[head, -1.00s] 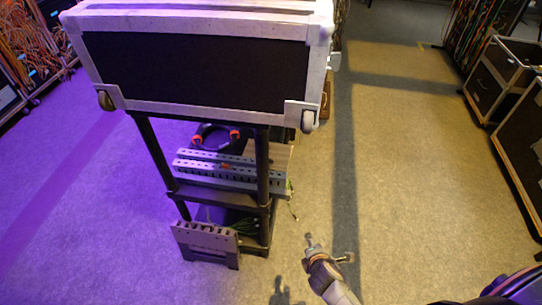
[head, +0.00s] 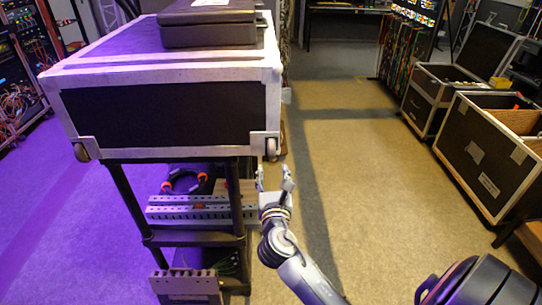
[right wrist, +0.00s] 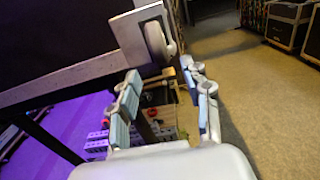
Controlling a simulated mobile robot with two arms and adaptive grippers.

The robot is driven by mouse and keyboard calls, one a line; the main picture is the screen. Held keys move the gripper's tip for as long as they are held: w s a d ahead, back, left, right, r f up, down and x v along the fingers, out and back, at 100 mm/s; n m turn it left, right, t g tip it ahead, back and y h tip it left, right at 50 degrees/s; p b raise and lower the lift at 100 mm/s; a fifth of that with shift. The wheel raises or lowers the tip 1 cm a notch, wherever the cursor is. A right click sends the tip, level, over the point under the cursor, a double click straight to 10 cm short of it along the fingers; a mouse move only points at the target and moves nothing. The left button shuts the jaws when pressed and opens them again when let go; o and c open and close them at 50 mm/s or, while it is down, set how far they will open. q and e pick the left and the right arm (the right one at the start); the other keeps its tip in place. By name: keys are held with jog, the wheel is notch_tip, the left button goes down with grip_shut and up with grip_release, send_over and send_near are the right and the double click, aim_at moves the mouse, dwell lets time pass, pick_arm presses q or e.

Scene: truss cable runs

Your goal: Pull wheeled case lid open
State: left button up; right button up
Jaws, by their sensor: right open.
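The wheeled case (head: 165,115), black with silver metal edging, sits closed on top of a dark stand. Its lid seam runs along the upper front edge. A small caster (head: 271,147) is at its lower right corner, and this caster also shows in the right wrist view (right wrist: 160,42). My right gripper (head: 274,183) is open and empty, just below that corner and pointing up. In the right wrist view my right gripper's fingers (right wrist: 162,82) are spread below the caster, apart from it. My left gripper is out of view.
A flat black case (head: 208,28) lies on the lid. Below, the stand (head: 190,238) holds perforated metal rails (head: 185,212) and a cable coil (head: 185,182). Open floor lies to the right, with open cases (head: 490,155) along the far right side.

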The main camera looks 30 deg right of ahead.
aim_at(272, 157)
jog(key=x, duration=0.7)
jog(key=shift+p, duration=0.4)
jog(key=shift+a, duration=0.1)
grip_shut()
